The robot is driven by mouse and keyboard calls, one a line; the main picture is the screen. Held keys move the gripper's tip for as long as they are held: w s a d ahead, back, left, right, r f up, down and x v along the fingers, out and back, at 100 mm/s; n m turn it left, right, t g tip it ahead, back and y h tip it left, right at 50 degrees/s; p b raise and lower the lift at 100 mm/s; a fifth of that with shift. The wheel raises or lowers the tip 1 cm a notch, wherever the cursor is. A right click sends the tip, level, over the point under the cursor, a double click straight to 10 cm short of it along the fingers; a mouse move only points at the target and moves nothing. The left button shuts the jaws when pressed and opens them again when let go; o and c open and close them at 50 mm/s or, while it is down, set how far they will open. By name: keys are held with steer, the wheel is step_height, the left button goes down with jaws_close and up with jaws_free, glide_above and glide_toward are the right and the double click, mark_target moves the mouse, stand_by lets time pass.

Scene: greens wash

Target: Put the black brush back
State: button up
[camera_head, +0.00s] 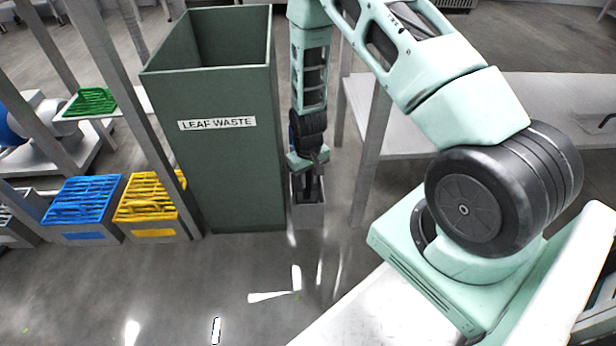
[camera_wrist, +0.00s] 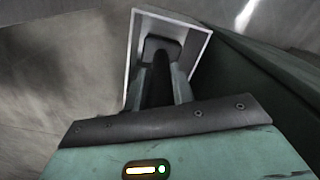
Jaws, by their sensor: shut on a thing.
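My gripper (camera_head: 307,188) points down into a narrow grey open-topped holder (camera_head: 309,217) on the floor, just right of the tall green leaf waste bin (camera_head: 228,140). In the wrist view, my gripper (camera_wrist: 161,68) is shut on the black brush (camera_wrist: 158,86), whose dark handle shows between the two fingers. The brush and fingertips are within the rim of the holder (camera_wrist: 172,18) as seen from above. The lower part of the brush is hidden, so I cannot tell whether it touches the holder's bottom.
A blue crate (camera_head: 84,203) and a yellow crate (camera_head: 151,204) stand left of the bin. A green crate (camera_head: 91,101) sits farther back. A grey table (camera_head: 420,150) is to the right of the holder, and open floor lies in front.

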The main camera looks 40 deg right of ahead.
steer(key=shift+f, duration=0.35)
steer(key=o, duration=1)
steer(key=shift+c, duration=0.2)
step_height(320, 180, up, 18)
steer(key=p, duration=0.8)
steer(key=shift+f+p, duration=0.25)
steer(key=shift+p, duration=0.15)
